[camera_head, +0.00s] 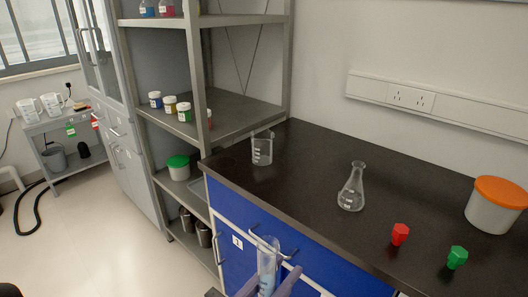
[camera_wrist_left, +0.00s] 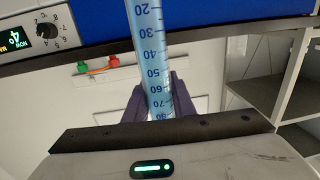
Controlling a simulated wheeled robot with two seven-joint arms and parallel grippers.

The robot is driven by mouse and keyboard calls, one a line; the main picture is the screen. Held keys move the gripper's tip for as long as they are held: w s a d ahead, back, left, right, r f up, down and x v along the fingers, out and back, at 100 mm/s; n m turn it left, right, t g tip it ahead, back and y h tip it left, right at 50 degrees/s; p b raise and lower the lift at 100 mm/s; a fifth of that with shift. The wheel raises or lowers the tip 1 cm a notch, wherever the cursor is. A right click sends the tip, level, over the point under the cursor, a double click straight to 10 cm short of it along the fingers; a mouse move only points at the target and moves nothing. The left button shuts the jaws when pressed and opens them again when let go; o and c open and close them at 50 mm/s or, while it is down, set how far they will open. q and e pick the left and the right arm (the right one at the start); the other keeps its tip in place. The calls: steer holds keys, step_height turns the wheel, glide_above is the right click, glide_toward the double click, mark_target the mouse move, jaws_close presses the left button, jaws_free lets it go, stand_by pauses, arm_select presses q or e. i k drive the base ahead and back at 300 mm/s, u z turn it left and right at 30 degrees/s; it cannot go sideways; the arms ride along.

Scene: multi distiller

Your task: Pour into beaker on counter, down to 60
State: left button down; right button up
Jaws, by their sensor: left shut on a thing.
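A clear glass beaker (camera_head: 262,152) stands upright on the black counter (camera_head: 300,190), near its far left corner. It looks empty. My left gripper (camera_head: 268,287) is at the bottom of the head view, in front of the blue cabinet below the counter. It is shut on a graduated cylinder (camera_head: 268,262), which stands about upright, apart from the beaker and nearer to me. The cylinder (camera_wrist_left: 151,45) looks pale blue between the dark fingers in the left wrist view, with marks from 20 to 80. I cannot tell its liquid level. My right gripper is not in view.
A conical flask (camera_head: 351,190), a red stopper (camera_head: 400,233), a green stopper (camera_head: 456,257) and an orange-lidded tub (camera_head: 496,205) stand on the counter to the right. A metal shelf (camera_head: 225,120) with small jars adjoins the counter's left. The counter between beaker and flask is clear.

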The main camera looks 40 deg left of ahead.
mark_target(262, 140)
steer(key=z, duration=1.6)
steer(key=k, duration=1.45)
steer(key=u, duration=1.5)
